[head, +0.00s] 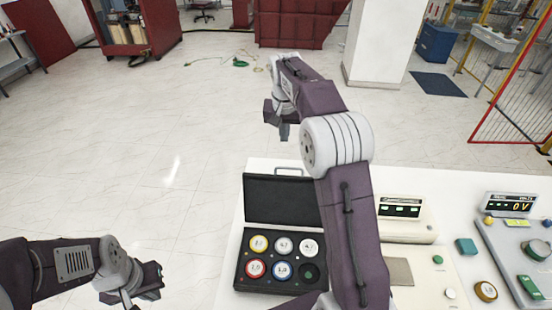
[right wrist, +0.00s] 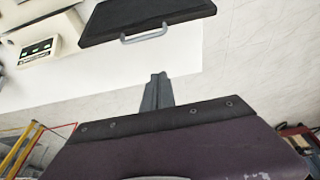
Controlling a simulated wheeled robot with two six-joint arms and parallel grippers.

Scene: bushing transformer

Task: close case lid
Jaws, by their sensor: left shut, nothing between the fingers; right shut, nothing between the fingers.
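The black case (head: 240,272) stands open on the white table, partly covered by my right arm. Its lid (head: 272,199) is raised at the case's far side, with a grey handle (head: 289,170) on its top edge. The lid (right wrist: 145,14) and its handle (right wrist: 148,33) also show at the top of the right wrist view. My right gripper (head: 284,132) is shut and empty, beyond the lid and apart from it; its closed fingers (right wrist: 157,92) point toward the table edge. My left gripper (head: 150,285) is shut and empty, left of the table.
Several round labelled pieces (head: 284,246) sit in the case. An instrument with a display (head: 400,208), a teal block (head: 466,246) and a control panel (head: 515,250) stand to the right. Open floor (head: 160,170) lies left of and beyond the table.

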